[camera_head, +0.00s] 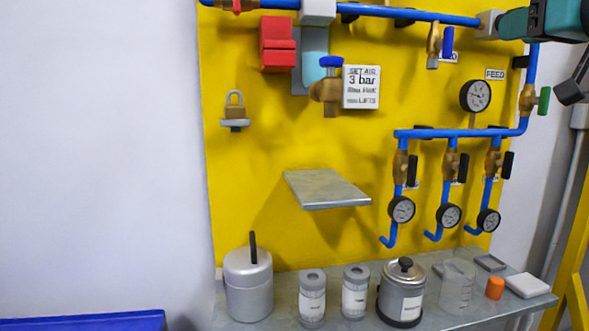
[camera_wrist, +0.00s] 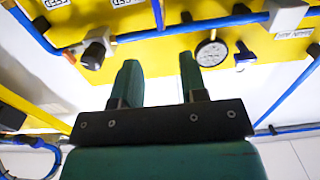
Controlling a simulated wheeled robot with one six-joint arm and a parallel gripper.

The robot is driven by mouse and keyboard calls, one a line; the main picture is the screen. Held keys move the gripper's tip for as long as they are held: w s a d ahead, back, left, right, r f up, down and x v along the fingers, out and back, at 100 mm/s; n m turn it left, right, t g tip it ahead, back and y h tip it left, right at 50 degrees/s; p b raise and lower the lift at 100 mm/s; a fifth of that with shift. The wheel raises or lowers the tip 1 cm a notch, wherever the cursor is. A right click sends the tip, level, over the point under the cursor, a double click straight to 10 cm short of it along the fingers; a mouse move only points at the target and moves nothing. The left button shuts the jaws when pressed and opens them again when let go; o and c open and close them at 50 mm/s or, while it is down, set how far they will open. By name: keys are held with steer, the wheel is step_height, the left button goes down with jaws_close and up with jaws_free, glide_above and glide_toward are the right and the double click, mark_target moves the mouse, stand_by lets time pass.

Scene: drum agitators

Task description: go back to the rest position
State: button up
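My gripper (camera_wrist: 159,76) shows in the wrist view with its two green fingers held well apart. Nothing is between the fingers. Teal and black parts of my arm show in the upper right corner of the head view, in front of the right end of the top blue pipe (camera_head: 420,15). A yellow panel (camera_head: 260,150) with blue pipes fills the middle of the head view. In the wrist view, a dial gauge (camera_wrist: 211,53) and a blue pipe (camera_wrist: 225,22) lie beyond the fingertips.
A grey shelf (camera_head: 325,188) juts from the panel. Below, a metal bench (camera_head: 350,321) holds a silver can (camera_head: 248,285), a lidded pot (camera_head: 402,292), jars, a glass beaker (camera_head: 457,287) and an orange cap (camera_head: 495,287). The white wall at left is clear.

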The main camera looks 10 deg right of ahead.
steer(key=s+a+f+n+g+y+p, duration=0.1)
steer(key=a+f+n+g+y+p, duration=0.1)
steer(key=a+f+g, duration=0.55)
steer(key=s+a+f+n+g+y+p, duration=0.1)
steer(key=s+a+f+g+y+p, duration=0.15)
steer(key=a+f, duration=0.9)
steer(key=s+a+f+n+g, duration=0.1)
steer(key=s+a+f+g, duration=0.2)
steer(key=s, duration=0.4)
steer(key=s+a+f+n+g+h+p, duration=0.1)
steer(key=s+a+f+g, duration=0.3)
steer(key=s+f, duration=0.4)
steer(key=shift+a+f+n+g, duration=0.3)
steer(key=shift+n+g, duration=0.1)
steer(key=shift+n, duration=0.3)
stand_by(3.9)
